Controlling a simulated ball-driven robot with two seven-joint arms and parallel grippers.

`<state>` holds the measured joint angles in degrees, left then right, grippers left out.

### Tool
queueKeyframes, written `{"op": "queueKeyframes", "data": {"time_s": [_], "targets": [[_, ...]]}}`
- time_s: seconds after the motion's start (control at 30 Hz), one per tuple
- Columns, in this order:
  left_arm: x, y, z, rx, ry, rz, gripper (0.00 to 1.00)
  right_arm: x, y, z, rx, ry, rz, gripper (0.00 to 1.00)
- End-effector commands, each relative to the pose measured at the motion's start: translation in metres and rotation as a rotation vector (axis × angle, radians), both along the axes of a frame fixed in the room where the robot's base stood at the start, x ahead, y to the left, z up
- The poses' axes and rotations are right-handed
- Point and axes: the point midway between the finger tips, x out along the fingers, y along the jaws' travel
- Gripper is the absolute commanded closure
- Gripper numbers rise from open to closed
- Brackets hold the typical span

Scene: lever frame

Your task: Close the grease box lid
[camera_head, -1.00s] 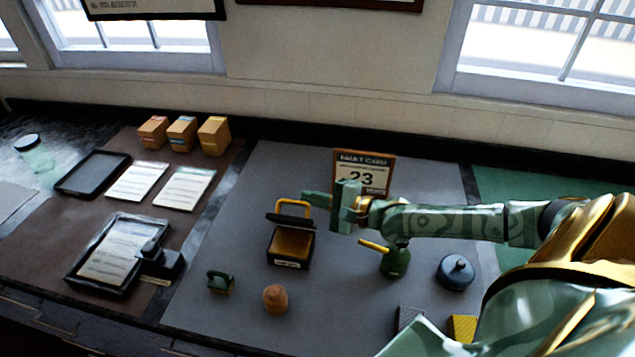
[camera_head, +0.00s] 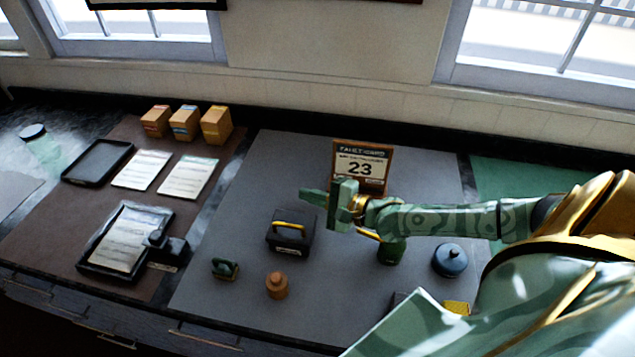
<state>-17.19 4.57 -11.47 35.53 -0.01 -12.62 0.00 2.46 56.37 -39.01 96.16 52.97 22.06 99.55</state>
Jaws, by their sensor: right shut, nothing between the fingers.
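The grease box (camera_head: 289,243) is a small dark box on the grey mat. Its lid (camera_head: 294,220) lies down over the box, with a yellow handle across it. The inside of the box does not show. My right gripper (camera_head: 314,198) is shut and empty, just above and to the right of the box, near the lid's back right corner. I cannot tell whether its fingertips touch the lid. My left gripper is not in view.
A fault card stand (camera_head: 360,167) is behind my right gripper. A green oil can (camera_head: 390,252), a blue round pot (camera_head: 450,260), a brown knob-like weight (camera_head: 277,285) and a small green item (camera_head: 225,268) stand around the box.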

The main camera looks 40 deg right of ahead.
Motion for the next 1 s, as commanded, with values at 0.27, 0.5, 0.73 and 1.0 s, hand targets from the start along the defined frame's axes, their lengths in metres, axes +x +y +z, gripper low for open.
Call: {"op": "queueKeyframes", "data": {"time_s": [0.27, 0.5, 0.73, 1.0], "targets": [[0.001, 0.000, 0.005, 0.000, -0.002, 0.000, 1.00, 0.000, 0.000, 0.011, -0.001, -0.001, 0.000, 1.00], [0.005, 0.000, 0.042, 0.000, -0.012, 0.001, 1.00, -0.019, 0.013, 0.064, 0.006, 0.003, 0.000, 1.00], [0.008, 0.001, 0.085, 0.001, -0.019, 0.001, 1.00, -0.061, 0.041, 0.107, 0.007, 0.006, 0.000, 1.00], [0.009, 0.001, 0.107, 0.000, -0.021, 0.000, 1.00, -0.104, 0.071, 0.126, 0.003, 0.002, -0.001, 1.00]]}}
